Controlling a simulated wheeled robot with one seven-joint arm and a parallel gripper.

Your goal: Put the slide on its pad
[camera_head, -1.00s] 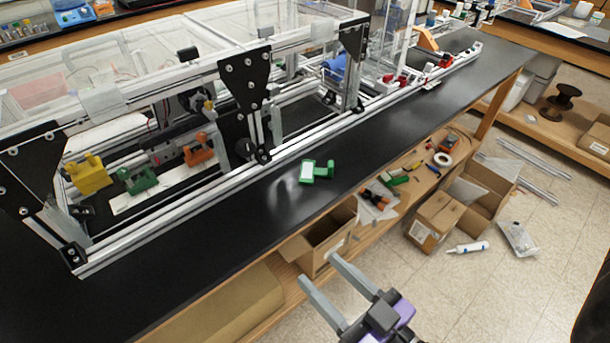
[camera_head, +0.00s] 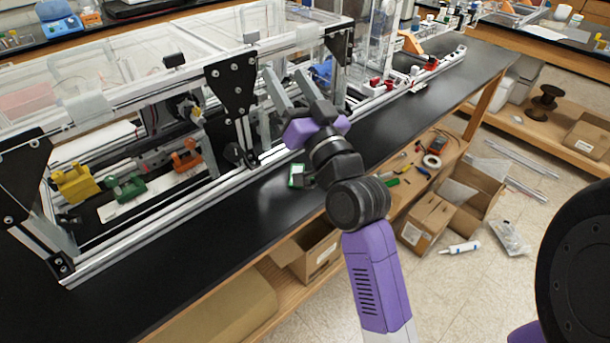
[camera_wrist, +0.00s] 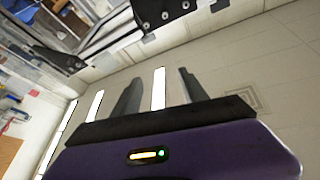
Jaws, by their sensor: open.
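A green part with a pale face (camera_head: 297,175) lies on the black bench in front of the extrusion frame, partly hidden by my arm. It may be the slide, but I cannot tell for sure. Inside the frame, a yellow block (camera_head: 76,184), a green block (camera_head: 126,189) and an orange block (camera_head: 187,157) sit in a row, with a white strip by the green one. I cannot make out which surface is the pad. My gripper (camera_head: 284,73) is open and empty, raised at the frame's front side. Its fingers also show in the wrist view (camera_wrist: 160,75), with no part between them.
The extrusion frame (camera_head: 160,227) has black corner plates (camera_head: 231,90) and clear panels close to my gripper. The black bench (camera_head: 190,245) is bare at front left. Open cardboard boxes (camera_head: 312,250) stand on the shelf below. More gear lines the bench at far right.

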